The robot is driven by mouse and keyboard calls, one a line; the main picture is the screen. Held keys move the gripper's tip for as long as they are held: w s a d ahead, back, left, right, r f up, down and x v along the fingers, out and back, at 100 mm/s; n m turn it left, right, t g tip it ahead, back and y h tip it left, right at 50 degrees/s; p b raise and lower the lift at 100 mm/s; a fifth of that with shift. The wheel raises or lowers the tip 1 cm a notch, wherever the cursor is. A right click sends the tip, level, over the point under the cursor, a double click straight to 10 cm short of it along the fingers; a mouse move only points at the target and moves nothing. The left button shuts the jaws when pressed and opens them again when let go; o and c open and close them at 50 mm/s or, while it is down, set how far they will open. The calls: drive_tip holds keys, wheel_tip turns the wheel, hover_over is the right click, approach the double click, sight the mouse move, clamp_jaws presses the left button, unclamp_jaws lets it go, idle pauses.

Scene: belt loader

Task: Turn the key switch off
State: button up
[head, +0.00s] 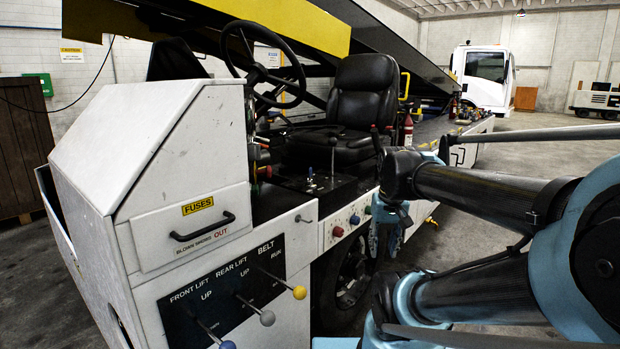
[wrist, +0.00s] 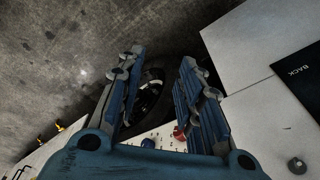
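I cannot clearly make out a key switch. A small metal fitting (head: 303,218) sticks out of the white side of the loader in the head view. A round metal piece (wrist: 297,165) shows on a white panel at the lower right of the wrist view. Either may be the switch; I cannot tell. My gripper (head: 388,238) points down beside the loader's knob panel (head: 345,221), to the right of its red knob (head: 338,232). In the wrist view my gripper (wrist: 160,62) is open, with nothing between its fingers. The red knob (wrist: 179,133) shows near the right finger's base.
Three levers with yellow (head: 299,292), grey (head: 267,318) and blue (head: 227,345) knobs project from the black lift panel (head: 225,290). A steering wheel (head: 263,65) and black seat (head: 362,92) stand above. A wheel (wrist: 150,90) shows beyond my fingers. Bare floor (wrist: 60,60) lies outside.

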drive_tip(key=w+a+r+g, duration=0.1)
drive_tip(key=w+a+r, duration=0.3)
drive_tip(key=w+r, duration=0.35)
drive_tip(key=w+a+r, duration=0.3)
drive_tip(key=w+r, duration=0.3)
drive_tip(key=r, duration=0.3)
wheel_tip(320, 180, up, 11)
drive_tip(key=m+g, duration=0.1)
drive_tip(key=m, duration=0.1)
hover_over(310, 175)
drive_tip(key=w, duration=0.2)
wheel_tip(310, 175, down, 17)
drive_tip(key=shift+s, duration=0.1)
clamp_jaws()
